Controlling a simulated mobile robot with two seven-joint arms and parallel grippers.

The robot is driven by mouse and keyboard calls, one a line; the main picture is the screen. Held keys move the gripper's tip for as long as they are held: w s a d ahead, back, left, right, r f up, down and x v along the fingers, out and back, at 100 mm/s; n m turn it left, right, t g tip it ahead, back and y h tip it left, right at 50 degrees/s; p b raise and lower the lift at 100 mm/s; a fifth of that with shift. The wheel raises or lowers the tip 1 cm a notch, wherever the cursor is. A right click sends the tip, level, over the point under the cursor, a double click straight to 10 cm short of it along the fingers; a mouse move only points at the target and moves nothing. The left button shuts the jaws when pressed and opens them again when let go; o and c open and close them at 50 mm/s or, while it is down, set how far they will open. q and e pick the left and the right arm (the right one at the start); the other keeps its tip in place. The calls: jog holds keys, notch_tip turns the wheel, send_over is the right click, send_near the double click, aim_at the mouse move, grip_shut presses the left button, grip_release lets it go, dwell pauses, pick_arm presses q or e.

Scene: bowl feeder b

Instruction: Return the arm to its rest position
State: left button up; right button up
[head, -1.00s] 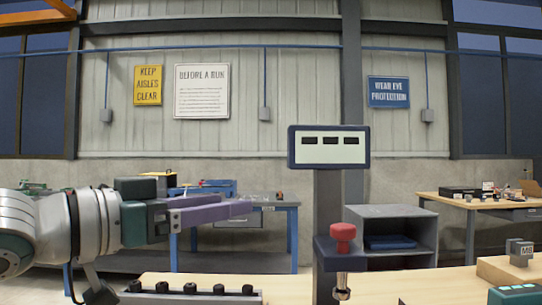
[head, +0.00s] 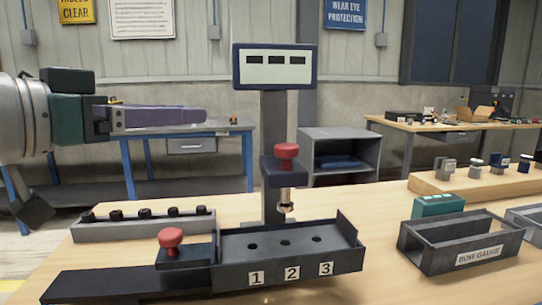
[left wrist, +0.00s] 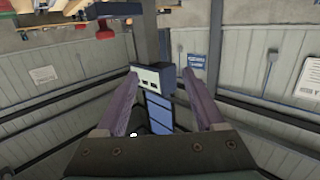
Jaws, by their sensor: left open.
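My left gripper (head: 205,115) is at the left of the head view, raised above the bench and pointing right. Its two purple fingers overlap there. In the left wrist view the fingers (left wrist: 158,85) stand well apart with nothing held between them. My right gripper is in neither view.
A display post (head: 274,66) with a red knob (head: 287,152) stands mid-bench, right of my left gripper.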

pick_arm(q)
jog(key=s+d+f+g+y+p, duration=0.2)
jog(key=s+d+f+p, duration=0.15)
jog(key=s, duration=0.25)
jog(key=s+a+f+n+g+y+p, duration=0.1)
jog(key=s+a+f+g+y+p, duration=0.15)
jog(key=s, duration=0.55)
jog(key=s+a+f+n+g+y+p, duration=0.2)
jog(key=s+a+g+p, duration=0.15)
jog(key=s, duration=0.45)
jog(key=s+a+f+n+g+y+p, duration=0.1)
jog(key=s+a+f+g+y+p, duration=0.2)
jog(key=s, duration=0.5)
notch_tip(320, 180, up, 37)
jog(key=w+d+p, duration=0.1)
jog(key=p, duration=3.6)
jog(key=shift+d+h, duration=0.3)
jog(key=shift+h, duration=0.15)
jog(key=shift+r, duration=0.1)
